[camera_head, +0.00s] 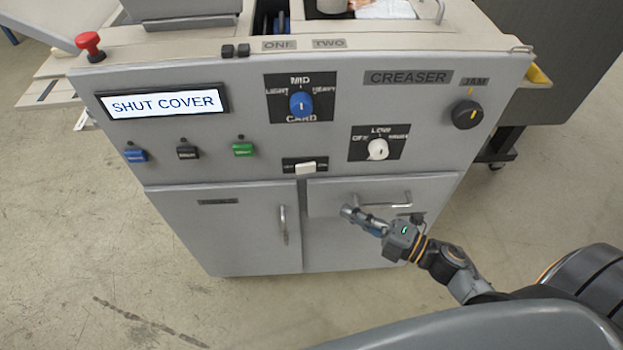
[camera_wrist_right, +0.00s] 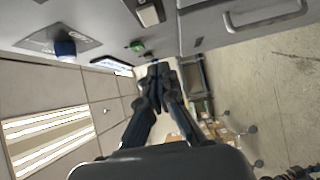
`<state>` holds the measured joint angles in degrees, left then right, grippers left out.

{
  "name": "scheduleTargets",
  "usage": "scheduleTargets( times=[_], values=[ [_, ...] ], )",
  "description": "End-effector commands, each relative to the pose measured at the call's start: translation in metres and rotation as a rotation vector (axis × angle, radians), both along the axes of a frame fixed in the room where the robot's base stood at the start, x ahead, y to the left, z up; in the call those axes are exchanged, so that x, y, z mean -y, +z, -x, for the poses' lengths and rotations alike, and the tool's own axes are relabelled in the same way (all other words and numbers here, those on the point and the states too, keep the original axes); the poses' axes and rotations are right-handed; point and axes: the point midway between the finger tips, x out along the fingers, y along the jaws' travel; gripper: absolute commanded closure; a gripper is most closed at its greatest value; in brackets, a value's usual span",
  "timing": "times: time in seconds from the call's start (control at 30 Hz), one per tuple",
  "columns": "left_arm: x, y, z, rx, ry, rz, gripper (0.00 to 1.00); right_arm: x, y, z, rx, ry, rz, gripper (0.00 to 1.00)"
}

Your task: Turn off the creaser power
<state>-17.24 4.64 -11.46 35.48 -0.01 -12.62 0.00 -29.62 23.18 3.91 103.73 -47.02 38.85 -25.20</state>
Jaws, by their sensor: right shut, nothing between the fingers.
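The creaser (camera_head: 250,115) is a grey machine with a sloping control panel. A white switch (camera_head: 306,168) on a black plate sits low in the middle of the panel; its small lettering is hard to read. It also shows at the top of the right wrist view (camera_wrist_right: 150,12). A white knob (camera_head: 378,149), on a plate marked LOW at the top, is to its upper right. My right gripper (camera_head: 350,213) is shut and empty in front of the lower cabinet, below and right of the switch and apart from it. My left gripper is not in view.
The display (camera_head: 163,103) reads SHUT COVER. A blue CARD knob (camera_head: 301,104), a green button (camera_head: 243,149), a black JAM knob (camera_head: 467,114) and a red stop button (camera_head: 89,43) are on the machine. Drawer handle (camera_head: 384,204) and door handle (camera_head: 283,225) stick out near my gripper.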

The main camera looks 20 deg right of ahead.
Motion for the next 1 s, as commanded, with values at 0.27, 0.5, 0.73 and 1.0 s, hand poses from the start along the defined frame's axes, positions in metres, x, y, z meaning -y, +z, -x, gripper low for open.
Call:
scheduleTargets(
  times=[0.27,0.5,0.73,1.0],
  values=[
    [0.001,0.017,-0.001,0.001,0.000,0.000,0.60,-0.031,0.005,-0.041,0.004,-0.001,-0.003,1.00],
    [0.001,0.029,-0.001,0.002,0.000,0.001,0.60,-0.060,0.004,-0.081,0.001,-0.002,-0.003,1.00],
    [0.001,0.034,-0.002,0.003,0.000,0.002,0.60,-0.054,0.001,-0.108,0.001,-0.002,-0.001,1.00],
    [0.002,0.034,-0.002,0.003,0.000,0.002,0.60,-0.053,0.000,-0.115,-0.001,-0.001,-0.001,1.00]
  ],
)
